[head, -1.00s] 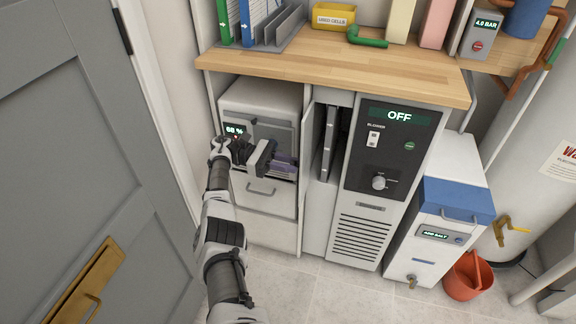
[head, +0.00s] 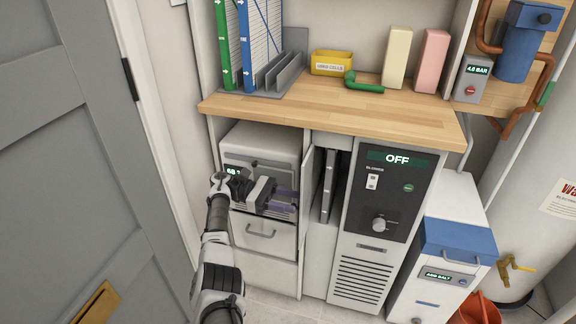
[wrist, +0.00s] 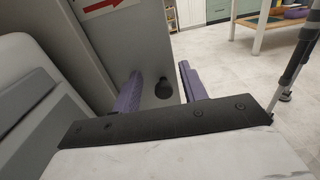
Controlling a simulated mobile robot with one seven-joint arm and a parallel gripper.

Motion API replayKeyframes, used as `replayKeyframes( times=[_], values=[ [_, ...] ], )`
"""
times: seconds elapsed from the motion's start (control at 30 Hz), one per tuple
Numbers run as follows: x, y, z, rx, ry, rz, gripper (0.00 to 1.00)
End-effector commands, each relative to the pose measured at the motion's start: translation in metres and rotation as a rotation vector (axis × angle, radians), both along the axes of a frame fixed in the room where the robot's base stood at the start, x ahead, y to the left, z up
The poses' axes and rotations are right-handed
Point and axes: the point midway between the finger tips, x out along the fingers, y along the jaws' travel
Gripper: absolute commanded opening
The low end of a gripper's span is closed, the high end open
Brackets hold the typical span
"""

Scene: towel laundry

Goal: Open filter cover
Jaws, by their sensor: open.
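My gripper (head: 288,200) is open and empty, its purple fingers pointing right in front of the white machine with a small display (head: 262,145). The fingers also show in the wrist view (wrist: 160,72), apart from each other. A pale panel with a round dark hole (wrist: 163,88) shows between and beyond them. I cannot tell whether this panel is the filter cover or whether the fingers touch it. In the head view, a narrow bay with upright dark slats (head: 327,180) lies right of my gripper. A thin white upright panel (head: 306,190) stands at the bay's left edge.
The blower unit reading OFF (head: 397,160) stands right of the bay. A wooden worktop (head: 340,112) overhangs them. A blue-lidded bin (head: 458,238) and an orange bucket (head: 478,310) are farther right. A grey door (head: 60,150) is close on the left. In the wrist view, tiled floor (wrist: 225,75) is clear.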

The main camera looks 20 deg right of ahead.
Motion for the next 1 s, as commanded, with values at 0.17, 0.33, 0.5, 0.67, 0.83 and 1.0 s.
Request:
replayKeyframes(
  times=[0.17,0.33,0.5,0.67,0.83,1.0],
  values=[
    [0.000,0.000,0.047,-0.004,-0.004,0.000,0.43],
    [0.000,0.000,0.089,-0.003,-0.005,0.000,0.43],
    [0.000,0.000,0.129,-0.001,-0.004,0.001,0.43],
    [0.000,0.000,0.157,-0.001,-0.002,0.000,0.43],
    [0.000,0.000,0.174,-0.001,-0.001,0.000,0.43],
    [0.000,0.001,0.178,0.000,0.001,0.001,0.43]
  ],
)
